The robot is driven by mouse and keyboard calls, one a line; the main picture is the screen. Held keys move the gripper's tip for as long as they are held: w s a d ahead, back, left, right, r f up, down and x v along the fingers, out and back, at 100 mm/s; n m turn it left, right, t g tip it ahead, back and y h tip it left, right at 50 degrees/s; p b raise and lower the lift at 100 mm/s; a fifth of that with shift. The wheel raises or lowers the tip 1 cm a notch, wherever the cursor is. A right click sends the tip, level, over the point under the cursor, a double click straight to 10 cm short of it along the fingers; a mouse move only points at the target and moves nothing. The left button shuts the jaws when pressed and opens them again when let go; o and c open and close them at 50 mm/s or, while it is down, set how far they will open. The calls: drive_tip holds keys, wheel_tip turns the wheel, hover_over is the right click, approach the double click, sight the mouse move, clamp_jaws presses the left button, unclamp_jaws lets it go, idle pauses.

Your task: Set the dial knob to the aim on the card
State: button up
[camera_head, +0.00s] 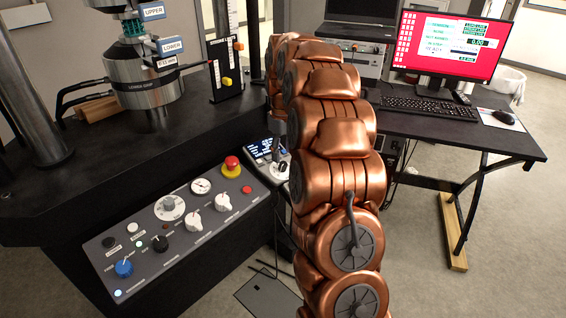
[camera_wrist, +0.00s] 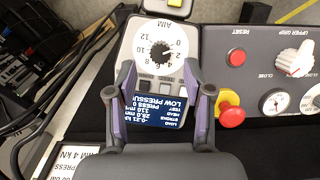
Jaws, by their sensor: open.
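The dial knob (camera_wrist: 162,51) is small and black, in the middle of a white numbered dial face (camera_wrist: 180,70) on a grey handset in the wrist view. Its exact pointer setting is too small to read surely. In the head view my copper arm hides much of the handset (camera_head: 284,166).
The handset's blue display (camera_wrist: 155,110) shows "LOW PRESSURE". A red mushroom button (camera_wrist: 231,115), a reset button (camera_wrist: 237,57) and a white knob (camera_wrist: 295,60) stand close to the right. A steel machine grip (camera_head: 140,85) and a desk with a monitor (camera_head: 450,45) stand farther off.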

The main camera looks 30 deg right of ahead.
sight(283, 163)
drive_tip(key=shift+f, duration=2.3)
clamp_jaws()
